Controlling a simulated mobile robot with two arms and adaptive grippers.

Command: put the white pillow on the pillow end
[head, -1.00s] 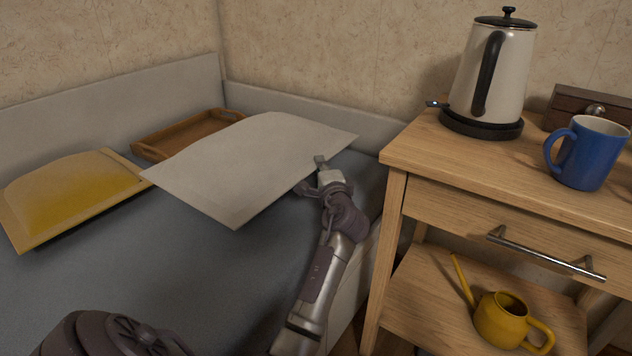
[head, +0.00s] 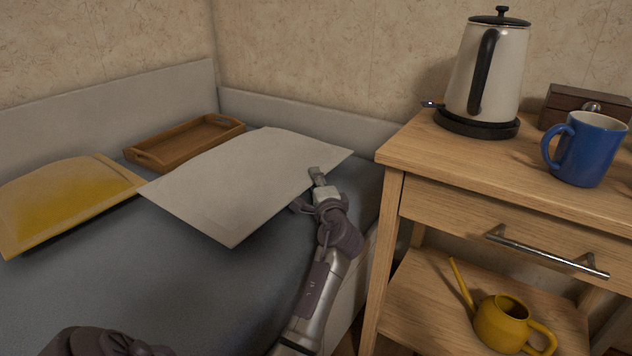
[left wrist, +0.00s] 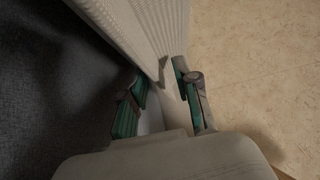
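The white pillow (head: 245,180) is tilted above the grey bed (head: 110,295), with its near left corner low and its far right part toward the back board. In the left wrist view, woven pale fabric (left wrist: 135,25), which looks like the pillow, narrows down between the two green-padded fingers (left wrist: 163,104). The pillow's underside is hidden in the head view, so I cannot tell whether it touches the bed.
A yellow pillow (head: 65,195) lies at the left, and a brown wooden tray (head: 165,153) lies behind the white pillow. Boards (head: 300,112) edge the bed. A wooden nightstand (head: 420,150) with a kettle (head: 490,75) and blue mug (head: 590,155) stands close right of my left arm.

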